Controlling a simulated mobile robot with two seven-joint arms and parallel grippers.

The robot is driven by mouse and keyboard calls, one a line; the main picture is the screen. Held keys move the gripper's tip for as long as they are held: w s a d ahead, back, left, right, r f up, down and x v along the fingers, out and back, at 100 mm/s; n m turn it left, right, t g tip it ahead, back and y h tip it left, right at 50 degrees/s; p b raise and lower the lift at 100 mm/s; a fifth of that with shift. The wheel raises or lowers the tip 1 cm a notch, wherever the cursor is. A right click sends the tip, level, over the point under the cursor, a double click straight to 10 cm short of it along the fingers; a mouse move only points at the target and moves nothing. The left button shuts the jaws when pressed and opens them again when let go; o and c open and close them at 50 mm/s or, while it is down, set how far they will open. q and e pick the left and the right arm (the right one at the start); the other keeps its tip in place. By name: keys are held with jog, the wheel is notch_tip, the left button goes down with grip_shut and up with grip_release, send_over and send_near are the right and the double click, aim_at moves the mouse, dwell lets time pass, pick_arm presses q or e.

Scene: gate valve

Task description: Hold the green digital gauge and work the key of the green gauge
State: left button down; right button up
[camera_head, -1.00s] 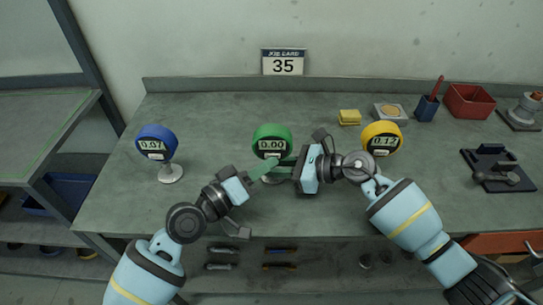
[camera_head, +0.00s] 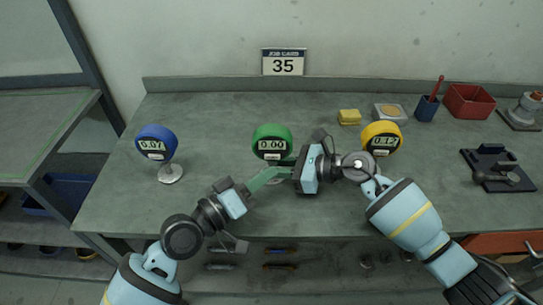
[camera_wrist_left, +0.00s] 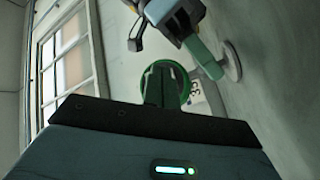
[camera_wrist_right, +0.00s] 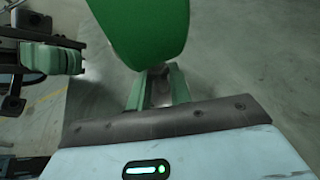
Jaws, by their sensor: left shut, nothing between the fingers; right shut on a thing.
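The green digital gauge (camera_head: 272,138) stands upright near the middle of the bench, its display reading 0.00. A small pale patch shows below the display; I cannot make out the key's markings. My right gripper (camera_head: 284,172) is shut on the gauge's stem, below its head; the right wrist view shows the stem between the fingers (camera_wrist_right: 157,90) and the green head (camera_wrist_right: 145,30) above. My left gripper (camera_head: 268,178) is shut and empty, its tips low in front of the gauge. In the left wrist view its fingers (camera_wrist_left: 160,85) cover part of the green gauge (camera_wrist_left: 183,78).
A blue gauge (camera_head: 156,144) stands left and a yellow gauge (camera_head: 381,138) right, close behind my right wrist. A yellow sponge (camera_head: 349,117), a blue cup (camera_head: 426,108) and a red bin (camera_head: 468,100) stand at the back right. The bench between the blue and green gauges is clear.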

pick_arm(q)
jog(key=shift+s+a, duration=0.15)
jog(key=shift+s, duration=1.75)
pick_arm(e)
jog(key=o, duration=0.8)
jog(key=shift+o, duration=0.2)
jog(key=shift+d, duration=0.1)
jog(key=v, duration=0.7)
jog(key=shift+s+d+r, duration=0.15)
